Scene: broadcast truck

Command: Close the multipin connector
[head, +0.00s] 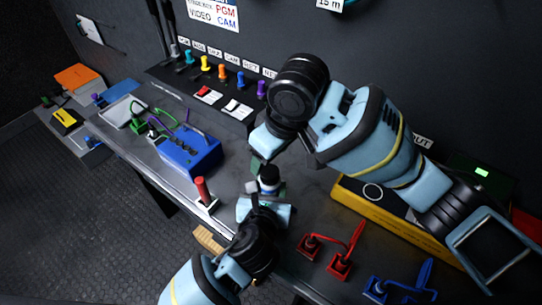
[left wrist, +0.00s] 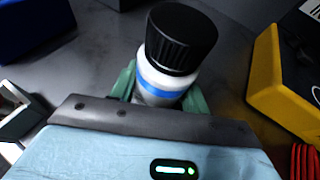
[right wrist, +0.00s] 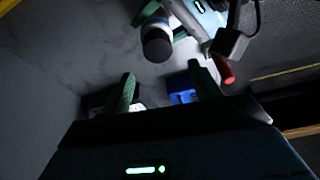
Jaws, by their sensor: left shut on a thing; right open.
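A pale cylinder with a blue band and black ribbed top, which I take to be the multipin connector (head: 268,176), stands between the green fingers of my left gripper (head: 270,190). The left wrist view shows the connector (left wrist: 172,60) close up, nearly upright, with the fingers on both sides; its lower end is hidden. My right gripper (head: 257,161) is above and slightly behind it in the head view. In the right wrist view the right gripper (right wrist: 165,88) has its fingers apart with nothing between them. The connector (right wrist: 158,40) lies beyond the fingertips, apart from them.
A blue box (head: 190,153) and a red upright handle (head: 202,190) are left of the grippers. A yellow case (head: 390,210) is to the right. Red connectors (head: 340,262) and blue ones (head: 376,289) with cables lie near the front right. A panel of coloured plugs (head: 222,72) is behind.

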